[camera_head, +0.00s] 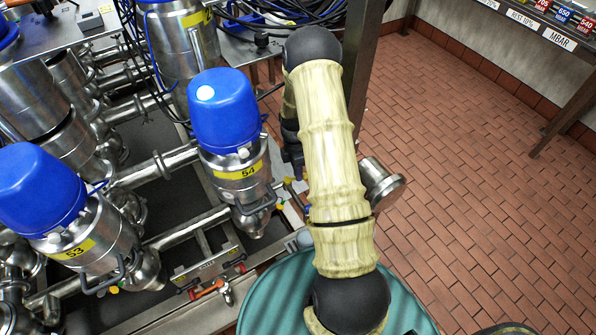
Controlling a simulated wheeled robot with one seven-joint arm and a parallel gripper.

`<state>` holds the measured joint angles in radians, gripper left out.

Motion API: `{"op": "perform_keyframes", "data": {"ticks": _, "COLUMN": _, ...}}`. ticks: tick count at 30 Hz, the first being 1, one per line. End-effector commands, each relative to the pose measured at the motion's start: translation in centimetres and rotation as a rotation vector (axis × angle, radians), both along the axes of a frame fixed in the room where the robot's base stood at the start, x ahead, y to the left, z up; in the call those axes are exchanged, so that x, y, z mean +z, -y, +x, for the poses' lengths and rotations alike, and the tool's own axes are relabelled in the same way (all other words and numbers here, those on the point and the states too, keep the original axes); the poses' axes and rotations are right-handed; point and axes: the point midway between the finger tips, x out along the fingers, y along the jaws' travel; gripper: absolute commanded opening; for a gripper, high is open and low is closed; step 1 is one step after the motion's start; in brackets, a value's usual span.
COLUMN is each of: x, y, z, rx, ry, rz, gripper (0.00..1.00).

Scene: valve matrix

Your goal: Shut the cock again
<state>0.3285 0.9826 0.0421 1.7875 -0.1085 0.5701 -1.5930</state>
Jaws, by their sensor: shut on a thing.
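My gripper (296,172) is a dark shape, partly hidden behind my own arm, just right of the valve marked 54 (240,172). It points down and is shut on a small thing. Its fingertips and most of what they hold are hidden, so I cannot tell how the cock's handle stands. A small yellowish piece (289,184) shows beside the gripper. A small metal cock with an orange-red handle (206,292) sits low in front of the valves, apart from the gripper.
The blue-capped valve marked 53 (75,249) stands at left, with steel pipes (156,167) between. A steel flanged pipe end (382,188) sticks out right of my arm. A dark post (363,70) stands behind. The brick floor (470,180) at right is clear.

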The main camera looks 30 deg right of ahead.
Motion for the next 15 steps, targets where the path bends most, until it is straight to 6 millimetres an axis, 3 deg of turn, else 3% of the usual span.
{"op": "perform_keyframes", "data": {"ticks": 9, "x": 0.13, "y": -0.07, "z": 0.89, "rx": 0.226, "ry": 0.001, "rz": 0.001, "gripper": 0.00}}
{"op": "perform_keyframes", "data": {"ticks": 15, "x": 0.07, "y": -0.09, "z": 1.02, "rx": 0.254, "ry": 0.002, "rz": 0.000, "gripper": 0.00}}
